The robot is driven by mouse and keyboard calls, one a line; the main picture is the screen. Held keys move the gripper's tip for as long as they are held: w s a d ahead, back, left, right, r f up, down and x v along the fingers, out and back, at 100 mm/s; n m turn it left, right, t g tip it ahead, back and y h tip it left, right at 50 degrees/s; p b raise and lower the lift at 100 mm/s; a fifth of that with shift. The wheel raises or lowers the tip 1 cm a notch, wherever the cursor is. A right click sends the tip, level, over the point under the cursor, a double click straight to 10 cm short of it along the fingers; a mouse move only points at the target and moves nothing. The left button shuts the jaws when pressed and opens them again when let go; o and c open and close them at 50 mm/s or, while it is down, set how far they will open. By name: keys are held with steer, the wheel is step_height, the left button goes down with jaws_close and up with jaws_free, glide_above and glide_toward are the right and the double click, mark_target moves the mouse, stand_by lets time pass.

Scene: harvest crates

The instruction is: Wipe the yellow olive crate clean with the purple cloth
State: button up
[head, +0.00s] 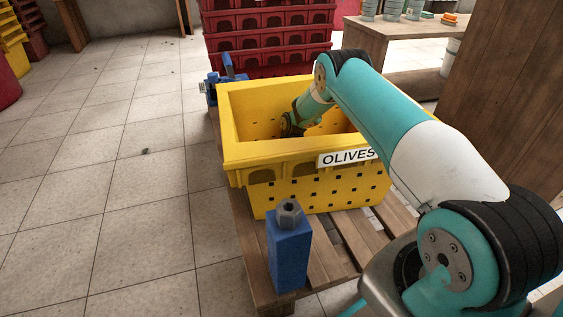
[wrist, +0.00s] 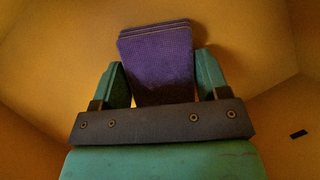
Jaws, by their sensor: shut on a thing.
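The yellow olive crate (head: 245,153) stands on a wooden pallet, with a white label reading OLIVES on its near side. My arm reaches down into the crate, and its end is partly hidden by the crate's wall in the head view. In the wrist view, my gripper (wrist: 154,88) is shut on the folded purple cloth (wrist: 156,60), which sits between its two green fingers. Yellow crate walls (wrist: 60,60) surround the gripper there. I cannot tell whether the cloth touches the crate. The cloth does not show in the head view.
A blue post with a grey nut (head: 289,245) stands at the pallet's (head: 325,255) near corner. Another blue fixture (head: 228,75) is behind the crate's left. Stacked red crates (head: 266,45) stand behind. A wooden table (head: 398,30) is at the back right. The tiled floor at left is mostly clear.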

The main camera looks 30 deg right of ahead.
steer(key=shift+w+a+r+p, duration=0.1)
steer(key=shift+a+p, duration=0.05)
steer(key=shift+a, duration=0.2)
steer(key=shift+w+a+r+p, duration=0.1)
steer(key=shift+a+p, duration=0.05)
steer(key=shift+a, duration=0.2)
step_height(320, 180, up, 2)
steer(key=shift+s+d+r+p, duration=0.15)
steer(key=shift+r+p, duration=0.1)
steer(key=shift+p, duration=0.5)
steer(key=shift+r+p, duration=2.1)
steer(key=shift+r, duration=0.45)
